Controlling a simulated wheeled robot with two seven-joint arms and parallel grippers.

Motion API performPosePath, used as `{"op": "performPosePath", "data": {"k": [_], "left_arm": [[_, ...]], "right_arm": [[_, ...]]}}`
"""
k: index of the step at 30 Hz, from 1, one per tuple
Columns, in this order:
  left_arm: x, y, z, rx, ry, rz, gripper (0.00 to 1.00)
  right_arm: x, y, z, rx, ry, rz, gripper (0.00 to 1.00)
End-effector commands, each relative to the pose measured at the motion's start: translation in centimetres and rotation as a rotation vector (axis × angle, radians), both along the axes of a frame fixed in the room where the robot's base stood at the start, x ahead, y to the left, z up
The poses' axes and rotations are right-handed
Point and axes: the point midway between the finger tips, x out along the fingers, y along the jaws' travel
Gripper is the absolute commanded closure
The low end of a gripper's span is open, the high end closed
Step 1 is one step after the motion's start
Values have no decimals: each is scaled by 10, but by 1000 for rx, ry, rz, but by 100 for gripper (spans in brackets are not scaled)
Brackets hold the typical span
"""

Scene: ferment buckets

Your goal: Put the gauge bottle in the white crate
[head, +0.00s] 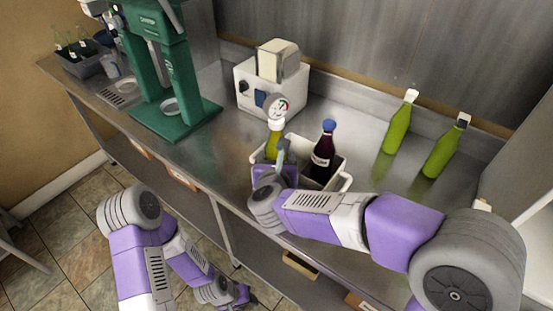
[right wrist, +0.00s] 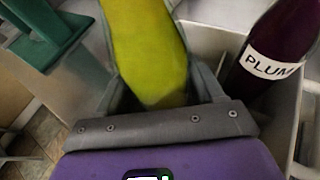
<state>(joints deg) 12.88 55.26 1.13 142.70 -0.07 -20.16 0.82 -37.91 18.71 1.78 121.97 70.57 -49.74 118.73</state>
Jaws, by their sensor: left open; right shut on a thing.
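The gauge bottle (head: 272,146) is yellow-green with a round dial (head: 277,106) on top. My right gripper (head: 277,165) is shut on it and holds it near upright at the left part of the white crate (head: 342,166). In the right wrist view the green bottle (right wrist: 147,45) stands between the gripper's fingers (right wrist: 160,92). Its lower end is hidden, so I cannot tell whether it touches the crate floor. A dark plum bottle (head: 323,150) with a blue cap stands in the crate's right part. My left gripper (head: 238,297) is open and empty, low in front of the counter.
A white machine (head: 262,90) stands behind the crate. A green press (head: 175,85) is at the left, a grey bin of bottles (head: 85,62) beyond it. Two green bottles (head: 398,125) (head: 445,148) stand at the right. The counter between them and the crate is clear.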

Motion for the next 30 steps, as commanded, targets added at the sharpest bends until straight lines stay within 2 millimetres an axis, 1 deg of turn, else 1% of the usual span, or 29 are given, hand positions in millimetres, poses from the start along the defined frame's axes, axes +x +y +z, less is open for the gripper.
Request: {"op": "performPosePath", "data": {"k": [4, 5, 9, 20, 23, 26, 27, 30], "left_arm": [[0, 0, -2, 0, 0, 0, 57], [0, 0, -1, 0, 0, 0, 57], [0, 0, -1, 0, 0, 0, 57], [0, 0, 1, 0, 0, 0, 57], [0, 0, 9, 0, 0, 0, 57], [0, 0, 21, 0, 0, 0, 57], [0, 0, 20, 0, 0, 0, 57], [0, 0, 24, 0, 0, 0, 57]], "right_arm": [[0, 0, 1, 2, -5, -1, 94], [0, 0, -1, 0, 0, 0, 30], [0, 0, -1, 0, 0, 0, 8], [0, 0, 2, 0, 0, 0, 7], [0, 0, 8, 0, 0, 1, 7], [0, 1, 17, -1, 0, 1, 7], [-11, 2, 20, 2, -3, 5, 7], [-35, 2, 29, 1, -3, 4, 7]]}}
